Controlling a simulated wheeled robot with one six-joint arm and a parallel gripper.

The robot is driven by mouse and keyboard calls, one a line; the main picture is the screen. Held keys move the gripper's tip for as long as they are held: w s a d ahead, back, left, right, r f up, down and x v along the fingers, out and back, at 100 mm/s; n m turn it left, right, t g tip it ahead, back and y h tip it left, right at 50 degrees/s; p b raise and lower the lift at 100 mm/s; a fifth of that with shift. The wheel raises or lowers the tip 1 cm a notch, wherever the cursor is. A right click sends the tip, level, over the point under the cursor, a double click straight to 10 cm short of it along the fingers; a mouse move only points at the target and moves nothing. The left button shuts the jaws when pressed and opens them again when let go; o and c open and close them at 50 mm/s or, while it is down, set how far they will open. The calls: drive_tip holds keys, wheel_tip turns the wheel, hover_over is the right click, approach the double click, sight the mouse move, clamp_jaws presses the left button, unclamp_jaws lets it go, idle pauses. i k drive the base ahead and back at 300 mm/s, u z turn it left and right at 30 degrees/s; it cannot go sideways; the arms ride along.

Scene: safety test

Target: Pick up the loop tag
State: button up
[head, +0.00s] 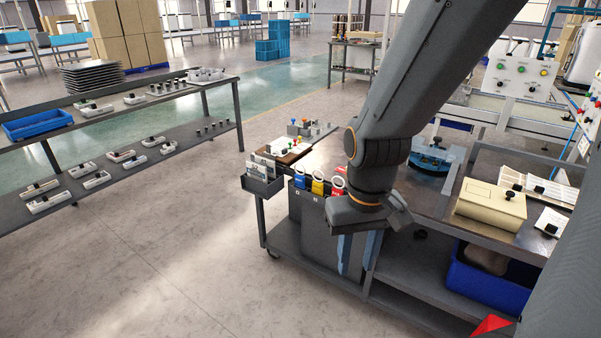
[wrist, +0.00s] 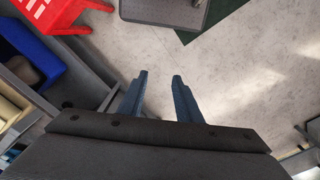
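Small tags with ring-like tops stand in a row at the cart's near edge in the head view: a blue tag (head: 299,181), a yellow tag (head: 318,187) and a red tag (head: 337,192). I cannot tell which of them is the loop tag. The red one is partly hidden by my wrist. My gripper (head: 358,268) points down in front of the cart, below and to the right of the tags. In the wrist view its two blue fingers (wrist: 160,80) are apart with only floor between them. No tag shows in the wrist view.
The dark cart top (head: 430,200) carries a beige box (head: 490,205) and a blue fixture (head: 430,158). A grey holder (head: 262,185) hangs at its left corner. A blue bin (head: 490,280) sits on the lower shelf. A red object (wrist: 50,15) is on the floor side.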

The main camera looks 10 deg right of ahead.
sight(299, 178)
drive_tip(key=i, duration=1.35)
drive_tip(key=k, duration=0.5)
drive_tip(key=u, duration=0.95)
drive_tip(key=i, duration=0.6)
drive_tip(key=z, duration=2.3)
